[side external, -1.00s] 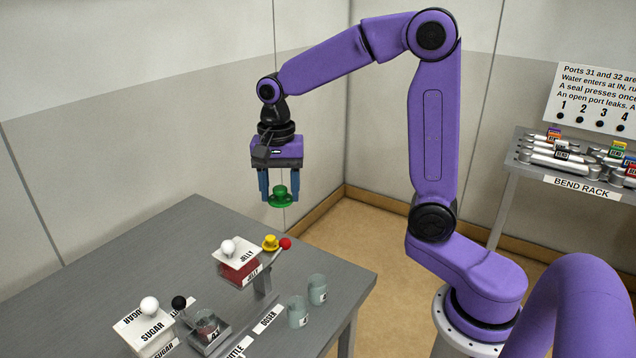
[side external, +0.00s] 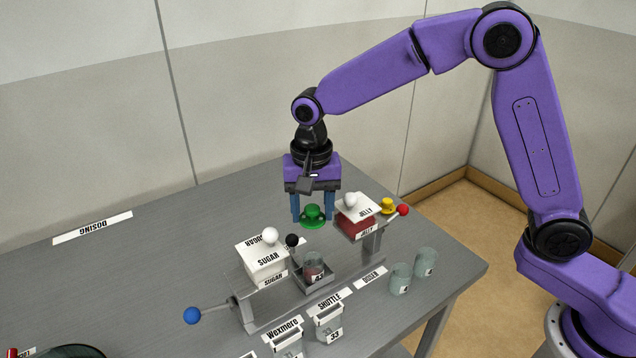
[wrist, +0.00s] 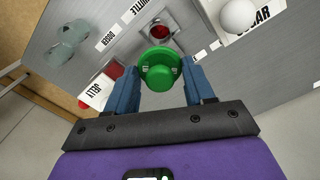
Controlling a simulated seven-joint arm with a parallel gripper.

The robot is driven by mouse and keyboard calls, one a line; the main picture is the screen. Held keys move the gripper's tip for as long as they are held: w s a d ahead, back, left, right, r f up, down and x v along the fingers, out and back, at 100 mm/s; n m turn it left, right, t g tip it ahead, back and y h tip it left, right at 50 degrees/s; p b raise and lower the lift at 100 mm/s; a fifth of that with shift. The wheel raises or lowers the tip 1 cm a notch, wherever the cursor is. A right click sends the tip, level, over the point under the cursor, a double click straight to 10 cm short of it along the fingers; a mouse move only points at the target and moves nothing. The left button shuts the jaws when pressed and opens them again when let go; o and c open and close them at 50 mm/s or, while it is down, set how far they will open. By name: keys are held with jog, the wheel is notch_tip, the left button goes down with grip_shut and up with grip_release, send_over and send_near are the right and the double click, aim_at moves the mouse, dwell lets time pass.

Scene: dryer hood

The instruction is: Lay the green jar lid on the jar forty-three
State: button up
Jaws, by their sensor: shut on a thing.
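The green jar lid (side external: 312,216) is a round disc with a knob on top. My gripper (side external: 313,208) is shut on it, with blue fingers on either side, and holds it level above the table. The lid also shows between the fingers in the wrist view (wrist: 161,69). The jar forty-three (side external: 314,268) is a small clear jar with red contents, standing open on a grey tray below and in front of the lid in the side view. In the wrist view its open red mouth (wrist: 160,32) shows just beyond the lid. The lid and jar are apart.
The white sugar box (side external: 263,258) with a white ball stands left of the jar, and the jelly box (side external: 357,216) stands close right of my gripper. A yellow lid (side external: 387,206) is near a red ball (side external: 403,210).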

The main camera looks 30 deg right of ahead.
send_over(313, 259)
jog(key=shift+f, duration=4.4)
jog(key=shift+f, duration=1.05)
jog(key=o, duration=1.4)
jog(key=shift+r, duration=0.15)
jog(key=shift+r, duration=2.9)
